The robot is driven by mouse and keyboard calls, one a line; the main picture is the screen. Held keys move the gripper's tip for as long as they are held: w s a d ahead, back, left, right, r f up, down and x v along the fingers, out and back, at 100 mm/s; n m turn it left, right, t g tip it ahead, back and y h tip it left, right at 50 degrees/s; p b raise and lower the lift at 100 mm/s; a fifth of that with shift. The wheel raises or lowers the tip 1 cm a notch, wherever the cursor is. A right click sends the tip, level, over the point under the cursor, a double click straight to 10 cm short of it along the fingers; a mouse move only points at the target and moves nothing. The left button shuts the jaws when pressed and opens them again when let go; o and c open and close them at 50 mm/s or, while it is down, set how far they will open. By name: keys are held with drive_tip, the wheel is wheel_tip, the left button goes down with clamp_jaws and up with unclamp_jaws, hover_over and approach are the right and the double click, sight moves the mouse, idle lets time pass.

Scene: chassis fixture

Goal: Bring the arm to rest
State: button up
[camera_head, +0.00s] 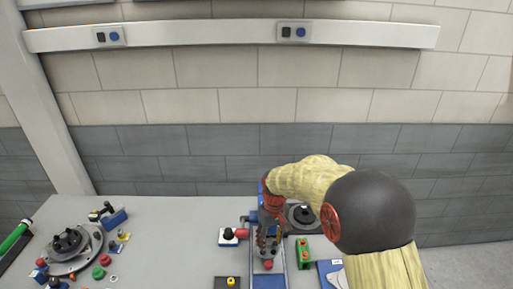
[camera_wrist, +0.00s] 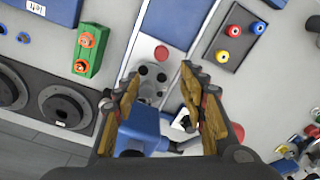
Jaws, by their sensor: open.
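My gripper (camera_wrist: 163,92) is open in the wrist view, its two fingers apart with nothing held between the tips. Below it lies a pale fixture strip with a grey part with round holes (camera_wrist: 152,80) and a red button (camera_wrist: 161,53). A blue block (camera_wrist: 146,128) shows between the fingers, nearer the palm. I cannot tell whether the fingers touch it. In the head view my gripper (camera_head: 268,250) points down over the same strip on the grey table (camera_head: 150,215). My arm hides part of the table's right side.
A green block with orange rings (camera_wrist: 90,50) stands left of the gripper in the wrist view. Dark round discs (camera_wrist: 67,106) lie beyond it. A black plate with coloured knobs (camera_wrist: 235,35) is at the right. A round flange (camera_head: 70,245) and small loose parts lie at the table's left.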

drive_tip(key=s+d+r+m+t+b, duration=0.1)
drive_tip(key=s+d+r+t+b, duration=0.1)
drive_tip(key=s, duration=0.7)
drive_tip(key=s+d+r+m+t+b, duration=0.2)
drive_tip(key=s+d+r+b, duration=0.2)
drive_tip(key=s+r, duration=0.3)
drive_tip(key=s+d+r+m+t+b, duration=0.1)
drive_tip(key=s+d+r, duration=0.4)
drive_tip(key=s, duration=0.8)
drive_tip(key=shift+m+t+b, duration=0.4)
drive_tip(key=shift+m+b, duration=0.1)
drive_tip(key=shift+b, duration=0.5)
